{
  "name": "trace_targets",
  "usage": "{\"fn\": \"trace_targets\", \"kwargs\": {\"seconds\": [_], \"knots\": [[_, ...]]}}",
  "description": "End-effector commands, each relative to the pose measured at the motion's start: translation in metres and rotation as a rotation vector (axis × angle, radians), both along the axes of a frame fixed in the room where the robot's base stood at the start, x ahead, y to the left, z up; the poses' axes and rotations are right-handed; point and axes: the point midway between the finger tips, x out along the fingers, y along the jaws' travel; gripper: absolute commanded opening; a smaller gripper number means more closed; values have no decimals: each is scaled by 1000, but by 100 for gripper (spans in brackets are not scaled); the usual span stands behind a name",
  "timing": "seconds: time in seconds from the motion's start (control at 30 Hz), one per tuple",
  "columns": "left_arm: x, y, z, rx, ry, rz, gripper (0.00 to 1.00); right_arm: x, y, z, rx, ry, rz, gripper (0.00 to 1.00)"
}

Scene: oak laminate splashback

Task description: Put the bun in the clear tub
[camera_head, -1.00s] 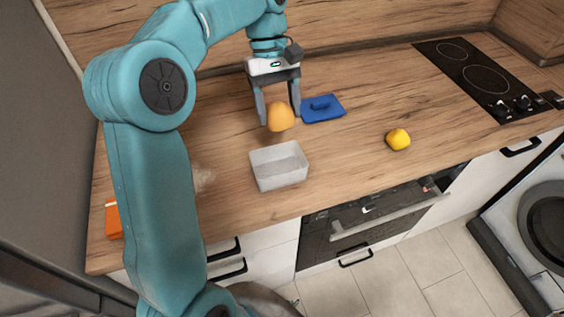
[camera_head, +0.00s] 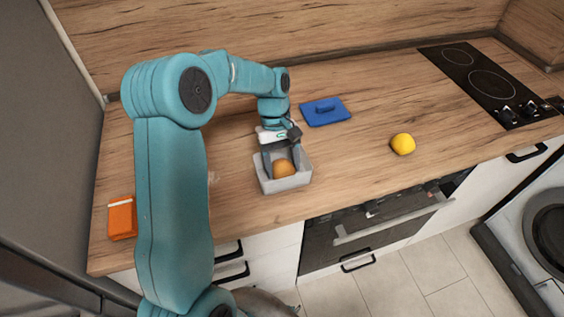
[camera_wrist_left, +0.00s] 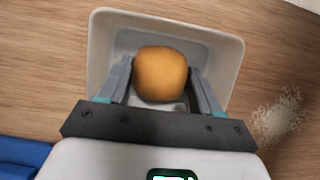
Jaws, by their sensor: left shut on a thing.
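The orange-brown bun (camera_head: 284,168) is inside the clear tub (camera_head: 268,187), between the fingers of my left gripper (camera_head: 282,166). In the left wrist view the bun (camera_wrist_left: 161,74) sits between both fingertips, with the walls of the tub (camera_wrist_left: 235,62) around it. My left gripper (camera_wrist_left: 161,90) is shut on the bun and reaches down into the tub. I cannot tell whether the bun touches the tub's floor. My right gripper is not in view.
A yellow lemon-like fruit (camera_head: 402,144) lies to the right. An orange box (camera_head: 122,218) is at the left, a black hob (camera_head: 485,80) at the back right.

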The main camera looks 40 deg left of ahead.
Motion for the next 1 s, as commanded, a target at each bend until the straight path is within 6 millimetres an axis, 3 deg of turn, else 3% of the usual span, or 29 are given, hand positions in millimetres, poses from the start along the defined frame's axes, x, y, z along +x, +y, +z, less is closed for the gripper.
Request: {"fn": "trace_targets", "kwargs": {"seconds": [0.3, 0.33, 0.4, 0.77, 1.0], "knots": [[0, 0, -5, 0, 0, 0, 34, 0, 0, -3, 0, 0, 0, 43], [0, 0, -3, 0, 0, 0, 74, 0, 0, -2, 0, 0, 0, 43], [0, 0, -3, 0, 0, 0, 90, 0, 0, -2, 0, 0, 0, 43], [1, 1, 4, 1, -2, 0, 90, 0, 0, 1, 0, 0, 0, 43], [10, 18, 49, 4, -6, 2, 90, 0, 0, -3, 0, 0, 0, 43]]}}
